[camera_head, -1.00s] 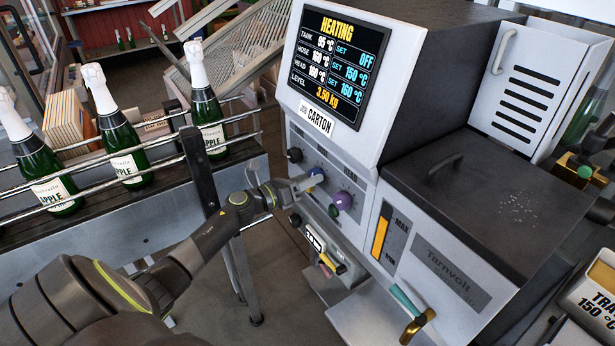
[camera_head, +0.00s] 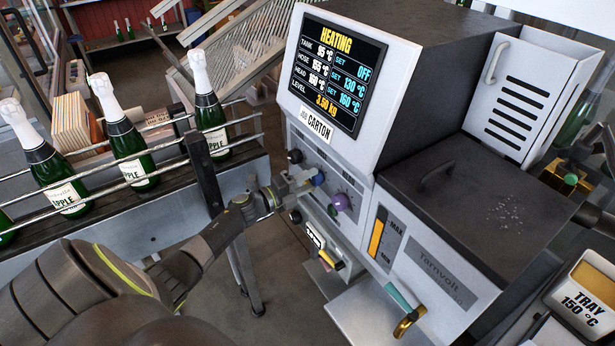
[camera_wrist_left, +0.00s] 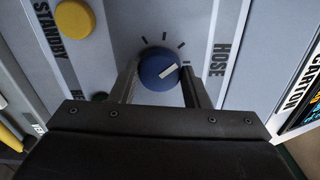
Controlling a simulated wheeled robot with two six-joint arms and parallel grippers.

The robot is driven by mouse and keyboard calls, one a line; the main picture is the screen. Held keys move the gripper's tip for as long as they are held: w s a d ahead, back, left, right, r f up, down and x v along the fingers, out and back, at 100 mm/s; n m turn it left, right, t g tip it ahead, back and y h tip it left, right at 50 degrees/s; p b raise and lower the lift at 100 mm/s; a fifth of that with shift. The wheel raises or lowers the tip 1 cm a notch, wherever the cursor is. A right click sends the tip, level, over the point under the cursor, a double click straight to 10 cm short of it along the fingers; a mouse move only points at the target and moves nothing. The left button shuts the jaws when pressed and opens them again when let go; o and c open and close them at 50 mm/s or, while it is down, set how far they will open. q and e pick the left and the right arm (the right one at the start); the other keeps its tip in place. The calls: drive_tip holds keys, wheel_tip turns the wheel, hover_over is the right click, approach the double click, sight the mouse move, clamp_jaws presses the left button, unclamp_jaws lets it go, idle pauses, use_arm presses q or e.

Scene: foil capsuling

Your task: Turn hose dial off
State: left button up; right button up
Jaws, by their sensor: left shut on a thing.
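The blue hose dial (camera_head: 318,179) is on the front panel of the heating machine (camera_head: 350,190), left of a purple dial (camera_head: 342,202). In the left wrist view the blue dial (camera_wrist_left: 158,70) has a white pointer mark directed up and right, beside the word HOSE. My left gripper (camera_head: 306,182) is shut on this dial, one finger on each side. The display (camera_head: 336,75) reads HEATING, with tank set OFF, hose 155 °C set 130 °C, and head 160 °C set 160 °C.
Green bottles with white tops (camera_head: 127,150) stand behind rails on a conveyor at the left. A black knob (camera_head: 295,156) is above left of the hose dial. A yellow button (camera_wrist_left: 75,18) marked STANDBY shows in the wrist view. A hot tray (camera_head: 586,295) is at lower right.

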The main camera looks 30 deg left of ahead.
use_arm(q)
drive_tip(key=n+p, duration=0.2)
drive_tip(key=n, duration=0.2)
drive_tip(key=shift+r+n, duration=0.1)
drive_tip(key=shift+n, duration=0.2)
drive_tip(key=n+p, duration=0.2)
drive_tip(key=n, duration=0.1)
drive_tip(key=shift+n, duration=0.4)
drive_tip(key=n+p, duration=0.1)
drive_tip(key=n, duration=0.2)
drive_tip(key=shift+p, duration=0.3)
drive_tip(key=n+p, duration=0.1)
drive_tip(key=n, duration=0.3)
drive_tip(key=shift+n, duration=0.3)
drive_tip(key=shift+f+n, duration=0.2)
drive_tip(key=shift+n, duration=0.1)
drive_tip(key=o, duration=1)
drive_tip(key=b+v, duration=0.2)
drive_tip(key=v, duration=1.5)
drive_tip(key=shift+s+b, duration=0.2)
drive_tip(key=shift+b, duration=0.2)
